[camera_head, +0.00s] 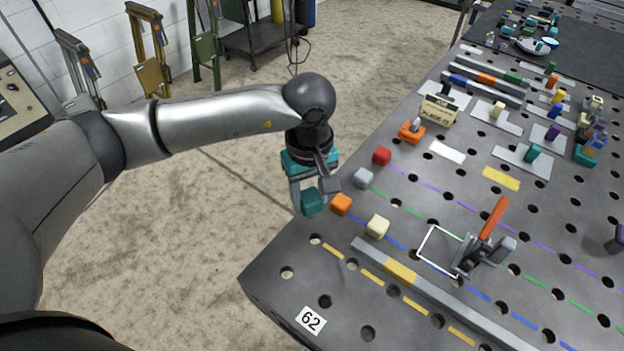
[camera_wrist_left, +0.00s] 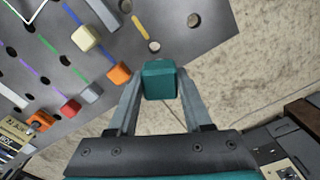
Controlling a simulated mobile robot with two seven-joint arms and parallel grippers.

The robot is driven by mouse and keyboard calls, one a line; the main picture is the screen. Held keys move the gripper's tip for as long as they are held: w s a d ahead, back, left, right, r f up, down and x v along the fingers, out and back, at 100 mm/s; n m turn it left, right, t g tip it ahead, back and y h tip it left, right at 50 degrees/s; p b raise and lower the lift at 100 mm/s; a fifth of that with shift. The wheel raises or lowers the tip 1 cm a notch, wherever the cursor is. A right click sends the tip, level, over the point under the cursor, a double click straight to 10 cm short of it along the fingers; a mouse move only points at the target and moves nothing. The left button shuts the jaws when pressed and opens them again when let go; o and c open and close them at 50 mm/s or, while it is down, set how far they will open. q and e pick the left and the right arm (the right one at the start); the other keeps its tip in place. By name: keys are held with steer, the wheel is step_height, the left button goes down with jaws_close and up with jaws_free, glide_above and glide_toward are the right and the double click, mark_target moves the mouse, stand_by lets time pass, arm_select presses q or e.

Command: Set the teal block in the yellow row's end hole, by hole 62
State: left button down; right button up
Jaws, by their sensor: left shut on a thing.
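The teal block (camera_head: 312,202) is held between the fingers of my left gripper (camera_head: 316,194), which is shut on it. It hangs just off the table's left edge, above the floor side. In the left wrist view the teal block (camera_wrist_left: 159,80) sits between both fingertips, close to a hole (camera_wrist_left: 154,47) at the end of a yellow dash. The yellow row (camera_head: 333,251) runs along the table's near side, and its end hole (camera_head: 316,239) looks empty. The label 62 (camera_head: 311,319) is at the near corner, beside another hole. My right gripper is out of view.
Orange (camera_head: 341,204), cream (camera_head: 377,226), grey (camera_head: 363,178) and red (camera_head: 382,156) blocks stand along the table's left edge. A grey bar (camera_head: 430,288) with a yellow patch lies beside the yellow row. A toggle clamp (camera_head: 484,245) with an orange handle stands further right.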

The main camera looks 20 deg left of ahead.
arm_select(q)
steer(key=n+p, duration=0.1)
steer(key=f+n+p, duration=0.1)
steer(key=n+p, duration=0.1)
steer(key=w+d+n+p, duration=0.1)
steer(key=p, duration=0.1)
steer(key=shift+f+n, duration=0.3)
steer(key=shift+f+n+p, duration=0.45)
steer(key=shift+f+n, duration=0.05)
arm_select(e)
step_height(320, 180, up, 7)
arm_select(q)
steer(key=b, duration=0.4)
glide_above(316, 231)
steer(key=s, duration=0.2)
step_height(316, 231, down, 6)
steer(key=shift+d+f, duration=0.2)
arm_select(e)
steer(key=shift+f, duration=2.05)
arm_select(q)
steer(key=shift+w, duration=0.1)
steer(key=shift+f+b, duration=0.1)
steer(key=shift+b, duration=0.3)
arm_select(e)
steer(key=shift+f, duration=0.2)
arm_select(q)
steer(key=shift+f, duration=0.2)
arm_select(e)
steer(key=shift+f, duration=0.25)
